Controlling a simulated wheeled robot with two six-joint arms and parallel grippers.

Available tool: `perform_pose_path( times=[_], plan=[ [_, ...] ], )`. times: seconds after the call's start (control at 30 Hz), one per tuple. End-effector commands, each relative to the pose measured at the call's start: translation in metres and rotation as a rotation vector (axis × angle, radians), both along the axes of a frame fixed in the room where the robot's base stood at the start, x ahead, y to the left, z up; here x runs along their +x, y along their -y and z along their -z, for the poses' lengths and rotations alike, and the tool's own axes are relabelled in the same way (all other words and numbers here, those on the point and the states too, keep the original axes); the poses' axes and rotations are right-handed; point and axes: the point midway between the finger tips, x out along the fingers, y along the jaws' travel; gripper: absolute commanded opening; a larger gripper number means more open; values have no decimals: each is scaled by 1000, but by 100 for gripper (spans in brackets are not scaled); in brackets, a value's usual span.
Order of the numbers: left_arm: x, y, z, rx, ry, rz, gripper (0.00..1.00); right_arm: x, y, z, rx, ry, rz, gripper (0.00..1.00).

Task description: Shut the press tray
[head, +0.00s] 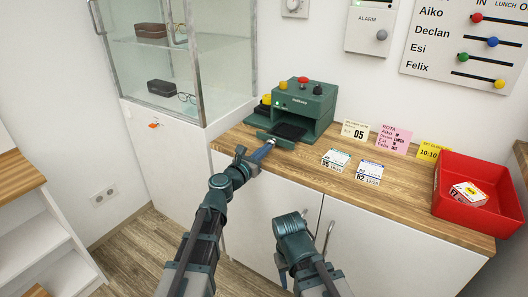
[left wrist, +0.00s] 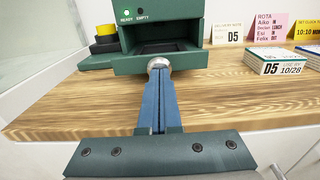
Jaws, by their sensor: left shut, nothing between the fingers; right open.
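The green press (head: 318,107) stands on the wooden counter, with a red knob on top. Its tray (head: 262,136) sticks out at the front and its dark inside shows. In the left wrist view, the tray front (left wrist: 190,63) has a round metal knob (left wrist: 159,63) on it. My left gripper (head: 268,147) is shut and empty, its blue fingertips at the knob; I cannot tell whether they touch. The fingers also show in the left wrist view (left wrist: 158,85). My right gripper (head: 283,270) is low in front of the cabinet, open, and partly hidden by its arm.
Cards (head: 355,130) stand at the counter's back, and two labelled pads (head: 336,160) lie right of the press. A red bin (head: 455,205) is at the right end. A glass case (head: 155,75) stands at the left.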

Motion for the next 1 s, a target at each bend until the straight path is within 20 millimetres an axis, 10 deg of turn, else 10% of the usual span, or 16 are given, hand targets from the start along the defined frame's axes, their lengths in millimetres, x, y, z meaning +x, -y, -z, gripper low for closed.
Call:
perform_pose_path(
  times=[0.4, 1.0],
  plan=[
    [36, 21, 0, 0, 0, 3, 0, 0, 0, 0, 0, 0, 0, 50],
    [1, 8, 0, 0, 0, 3, 0, 0, 0, 0, 0, 0, 0, 50]
  ],
)
